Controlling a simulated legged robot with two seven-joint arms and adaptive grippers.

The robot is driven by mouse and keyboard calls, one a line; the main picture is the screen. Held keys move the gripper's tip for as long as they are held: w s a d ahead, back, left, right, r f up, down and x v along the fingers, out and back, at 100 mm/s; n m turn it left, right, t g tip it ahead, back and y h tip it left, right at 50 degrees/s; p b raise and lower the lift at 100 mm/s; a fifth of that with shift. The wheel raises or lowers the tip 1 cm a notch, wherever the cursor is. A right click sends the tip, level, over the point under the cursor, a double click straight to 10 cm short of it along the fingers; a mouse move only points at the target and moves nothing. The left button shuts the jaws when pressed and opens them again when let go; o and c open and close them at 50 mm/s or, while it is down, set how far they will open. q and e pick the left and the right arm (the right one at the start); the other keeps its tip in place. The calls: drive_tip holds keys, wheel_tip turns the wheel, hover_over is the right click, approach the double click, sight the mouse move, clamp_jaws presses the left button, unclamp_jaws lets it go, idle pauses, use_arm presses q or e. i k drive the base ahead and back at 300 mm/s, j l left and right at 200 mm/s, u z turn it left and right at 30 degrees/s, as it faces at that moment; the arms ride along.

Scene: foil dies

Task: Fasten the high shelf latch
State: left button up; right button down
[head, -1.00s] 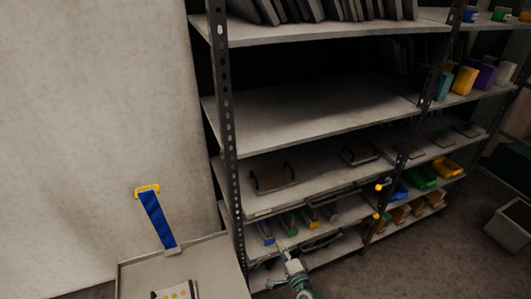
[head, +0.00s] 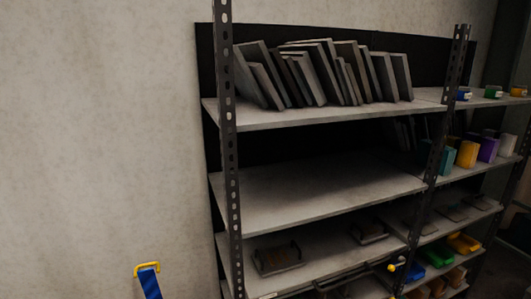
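The tall metal shelf rack has a dark perforated left post (head: 231,150). A dark bar (head: 345,279) with a yellow knob (head: 391,267) at its right end runs along the front of a lower shelf, near the middle post (head: 436,150). This may be a shelf latch, but I cannot tell whether it is fastened. No other latch is clear on the upper shelves. Neither of my grippers is in view.
Grey slabs (head: 325,72) lean in a row on the top shelf (head: 300,116). The shelf below (head: 310,193) is empty. Dark handled plates (head: 278,260) lie lower. Coloured bins (head: 463,243) stand at right. A blue upright with a yellow top (head: 147,268) stands at lower left.

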sight(391, 268)
drive_tip(key=i+l+u, duration=0.15)
drive_tip(key=l, duration=0.65)
drive_tip(key=i+l+u, duration=0.2)
drive_tip(key=l, duration=0.6)
drive_tip(key=l+u, duration=0.15)
drive_tip(key=l, duration=0.7)
